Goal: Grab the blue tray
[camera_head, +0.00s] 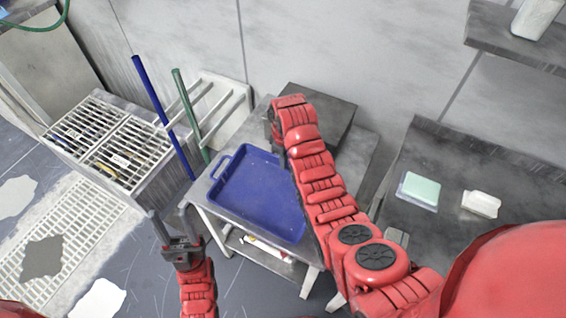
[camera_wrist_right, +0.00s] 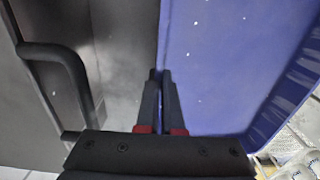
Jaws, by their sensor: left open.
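The blue tray (camera_head: 258,190) lies flat on a grey table, with a handle at its left end. My right arm reaches over its right side and hides part of that edge. My right gripper's fingers in the right wrist view (camera_wrist_right: 160,80) are close together, one on each side of the tray's rim (camera_wrist_right: 235,70), and look shut on it. My left gripper (camera_head: 178,228) is open and empty, left of the table and apart from the tray.
A dark box (camera_head: 325,112) stands on the table behind the tray. Blue (camera_head: 160,110) and green (camera_head: 187,108) poles stand left of the table, beside a slotted rack (camera_head: 105,140). A dark counter (camera_head: 470,160) at right holds a pale green block (camera_head: 420,188) and a white piece (camera_head: 481,204).

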